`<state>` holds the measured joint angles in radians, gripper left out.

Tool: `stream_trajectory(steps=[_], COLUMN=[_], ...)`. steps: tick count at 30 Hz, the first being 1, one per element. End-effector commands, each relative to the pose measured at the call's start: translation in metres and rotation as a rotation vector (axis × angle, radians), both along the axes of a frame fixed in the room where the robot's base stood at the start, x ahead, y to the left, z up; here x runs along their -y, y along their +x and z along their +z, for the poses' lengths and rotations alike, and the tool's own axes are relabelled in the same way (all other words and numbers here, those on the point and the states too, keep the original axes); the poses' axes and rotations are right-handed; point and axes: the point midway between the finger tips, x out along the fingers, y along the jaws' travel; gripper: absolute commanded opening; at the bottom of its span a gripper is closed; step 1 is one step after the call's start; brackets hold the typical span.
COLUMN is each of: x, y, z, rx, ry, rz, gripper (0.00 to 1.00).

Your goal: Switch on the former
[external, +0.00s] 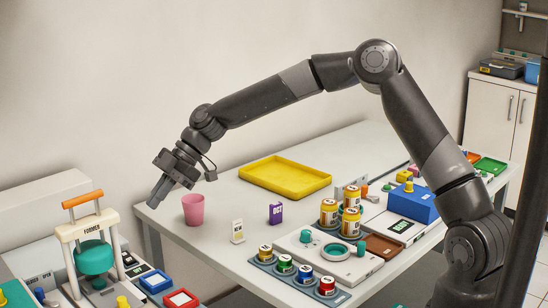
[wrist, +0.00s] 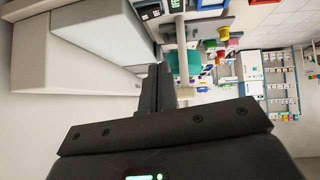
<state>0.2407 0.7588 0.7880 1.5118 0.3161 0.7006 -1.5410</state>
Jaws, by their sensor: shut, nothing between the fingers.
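The former (external: 93,250) stands at the lower left in the external view. It has a white frame labelled FORMER, an orange top bar and a teal rounded body. In the wrist view, its teal part and a pale post (wrist: 181,45) show just beyond my fingers, seen sideways. My gripper (external: 155,203) is shut and empty. It is in the air to the right of the former, near the pink cup, with its fingers pointing down and left. Its fingers also show in the wrist view (wrist: 158,70).
A pink cup (external: 193,209) stands near the table's left end, close to my gripper. Blue-framed (external: 155,281) and red-framed (external: 181,299) pads lie right of the former.

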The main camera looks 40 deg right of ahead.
Motion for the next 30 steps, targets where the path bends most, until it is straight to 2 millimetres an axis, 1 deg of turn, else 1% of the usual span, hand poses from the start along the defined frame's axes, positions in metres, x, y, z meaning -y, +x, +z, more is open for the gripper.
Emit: stream_trajectory(steps=[8, 20, 25, 30], x=[0.001, -0.001, -0.016, -0.042], y=[0.012, 0.013, 0.015, 0.019], z=[0.003, 0.001, -0.013, -0.038], rx=[0.061, 0.065, 0.065, 0.064], ry=[0.0, 0.0, 0.001, 0.0], rz=[-0.003, -0.001, 0.0, 0.001], gripper=[0.0, 0.0, 0.0, 0.0])
